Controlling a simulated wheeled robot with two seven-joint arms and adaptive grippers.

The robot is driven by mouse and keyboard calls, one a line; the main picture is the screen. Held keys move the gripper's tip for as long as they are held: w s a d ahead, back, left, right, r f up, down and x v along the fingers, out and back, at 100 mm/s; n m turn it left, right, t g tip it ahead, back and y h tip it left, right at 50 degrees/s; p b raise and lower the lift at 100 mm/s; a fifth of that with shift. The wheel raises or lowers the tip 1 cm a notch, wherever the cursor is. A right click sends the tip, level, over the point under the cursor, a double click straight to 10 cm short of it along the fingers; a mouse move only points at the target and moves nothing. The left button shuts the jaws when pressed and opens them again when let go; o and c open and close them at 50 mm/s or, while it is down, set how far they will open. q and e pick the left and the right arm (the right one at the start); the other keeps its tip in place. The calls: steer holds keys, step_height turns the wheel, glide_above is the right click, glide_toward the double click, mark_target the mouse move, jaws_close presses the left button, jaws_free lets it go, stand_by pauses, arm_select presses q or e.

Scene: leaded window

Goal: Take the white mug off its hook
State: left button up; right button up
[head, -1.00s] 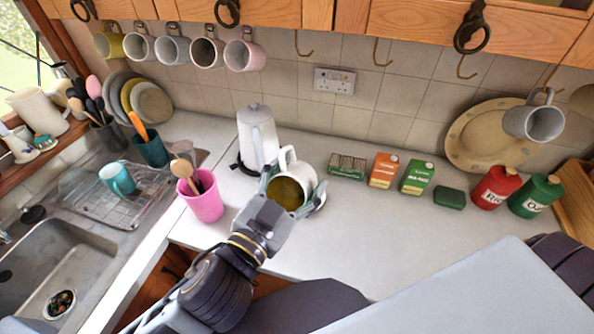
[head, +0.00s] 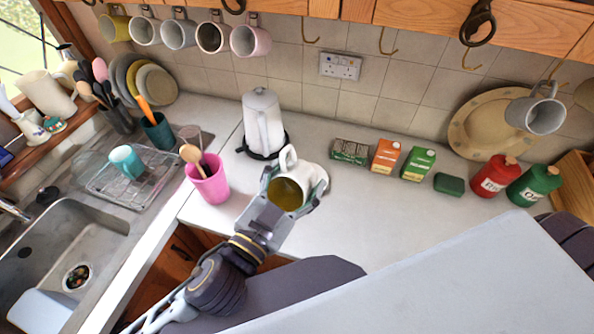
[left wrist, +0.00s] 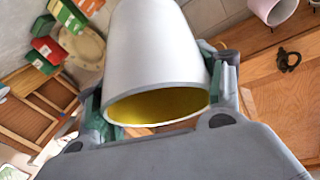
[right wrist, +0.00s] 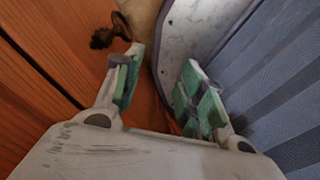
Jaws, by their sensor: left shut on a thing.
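My right gripper (right wrist: 163,85) is open and empty beside wood panels. It does not show in the head view.
Several mugs, such as a pink one (head: 250,41), hang at upper left. A grey-white mug (head: 541,112) hangs at right, by a plate (head: 470,125). Empty hooks (head: 388,42) are between.

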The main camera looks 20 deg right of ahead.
arm_select(q)
steer(key=shift+s+a+f+p, duration=0.1)
steer(key=shift+s+a+p, duration=0.1)
steer(key=shift+s+p, duration=0.2)
arm_select(e)
steer(key=shift+r, duration=0.5)
stand_by(0.3)
